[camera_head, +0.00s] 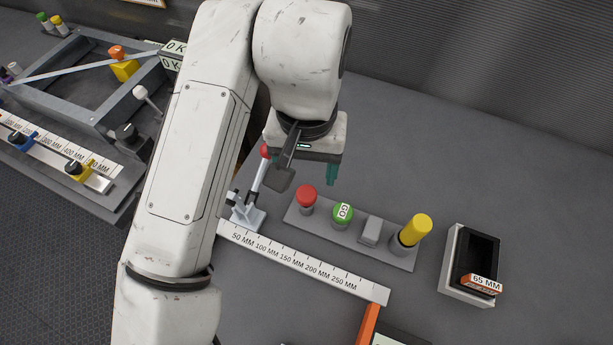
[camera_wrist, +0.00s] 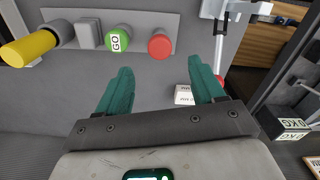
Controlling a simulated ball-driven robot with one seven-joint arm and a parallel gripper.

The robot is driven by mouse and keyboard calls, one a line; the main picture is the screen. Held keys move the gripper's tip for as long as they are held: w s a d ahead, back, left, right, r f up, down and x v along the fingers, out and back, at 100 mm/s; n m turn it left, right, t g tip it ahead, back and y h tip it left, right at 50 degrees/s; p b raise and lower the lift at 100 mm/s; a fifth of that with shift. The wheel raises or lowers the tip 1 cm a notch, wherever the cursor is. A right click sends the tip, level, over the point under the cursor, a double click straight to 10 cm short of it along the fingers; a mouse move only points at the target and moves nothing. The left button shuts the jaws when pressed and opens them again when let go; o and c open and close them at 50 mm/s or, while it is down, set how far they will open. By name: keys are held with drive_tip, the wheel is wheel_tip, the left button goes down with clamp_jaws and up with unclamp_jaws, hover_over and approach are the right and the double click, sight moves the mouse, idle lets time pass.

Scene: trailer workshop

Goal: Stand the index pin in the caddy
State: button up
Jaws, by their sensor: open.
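A yellow cylinder (camera_head: 415,229) leans in a dark round holder at the right end of a grey panel; it also shows in the wrist view (camera_wrist: 28,48). It may be the index pin, but I cannot tell for sure. A dark open box (camera_head: 476,258) in a pale tray stands right of the panel, with an orange-edged 65 MM tag at its front. I cannot tell whether this box or the holder is the caddy. My gripper (camera_head: 332,174) is above the table behind the panel, left of the yellow cylinder. In the wrist view my gripper (camera_wrist: 163,70) has teal fingers apart and nothing between them.
The grey panel (camera_head: 370,247) carries a red button (camera_head: 306,198), a green GO button (camera_head: 343,213) and a grey block (camera_head: 371,230). A white ruler (camera_head: 300,267) lies in front. A red-knobbed lever (camera_head: 256,185) stands left. The table behind the panel is clear.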

drive_tip(key=shift+r, duration=1.5)
